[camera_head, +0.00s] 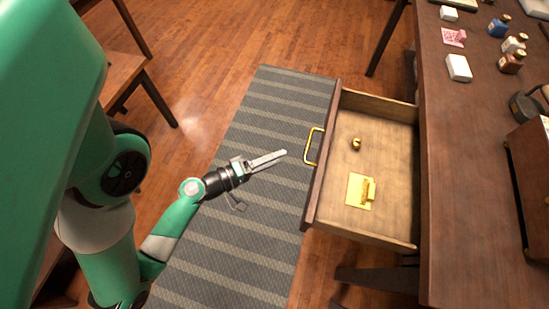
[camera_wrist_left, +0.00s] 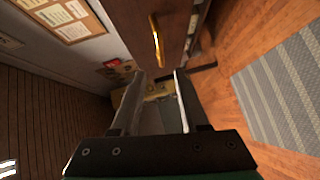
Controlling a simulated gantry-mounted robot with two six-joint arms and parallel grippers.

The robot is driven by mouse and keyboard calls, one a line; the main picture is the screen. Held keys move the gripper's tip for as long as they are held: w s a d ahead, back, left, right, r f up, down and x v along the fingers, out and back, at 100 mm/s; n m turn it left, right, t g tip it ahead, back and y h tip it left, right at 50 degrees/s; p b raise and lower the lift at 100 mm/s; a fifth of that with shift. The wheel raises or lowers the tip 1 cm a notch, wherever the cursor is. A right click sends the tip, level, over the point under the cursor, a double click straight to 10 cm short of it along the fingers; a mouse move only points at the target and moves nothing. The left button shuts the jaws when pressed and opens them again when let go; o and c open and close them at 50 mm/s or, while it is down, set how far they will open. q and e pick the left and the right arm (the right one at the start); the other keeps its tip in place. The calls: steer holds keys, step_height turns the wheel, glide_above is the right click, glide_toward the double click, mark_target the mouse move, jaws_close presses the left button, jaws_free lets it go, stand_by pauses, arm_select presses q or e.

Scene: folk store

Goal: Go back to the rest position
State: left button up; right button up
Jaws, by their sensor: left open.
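My left gripper (camera_head: 268,160) is open and empty above the striped rug, a short way left of the drawer's handle. It also shows in the left wrist view (camera_wrist_left: 158,82), its two fingers apart with nothing between them. The drawer (camera_head: 322,150) stands pulled out from the dark wooden desk. Its golden handle (camera_head: 309,146) is on the front face and also shows in the left wrist view (camera_wrist_left: 156,42), beyond the fingertips and apart from them. My right gripper is not in view.
In the drawer lie a small brass object (camera_head: 356,144) and a yellow paper (camera_head: 355,203) with a golden item on it. Bottles (camera_head: 511,62) and small boxes (camera_head: 458,68) stand on the desk top (camera_head: 455,180). The striped rug (camera_head: 235,255) lies on the wooden floor. A wooden seat (camera_head: 120,75) is at the upper left.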

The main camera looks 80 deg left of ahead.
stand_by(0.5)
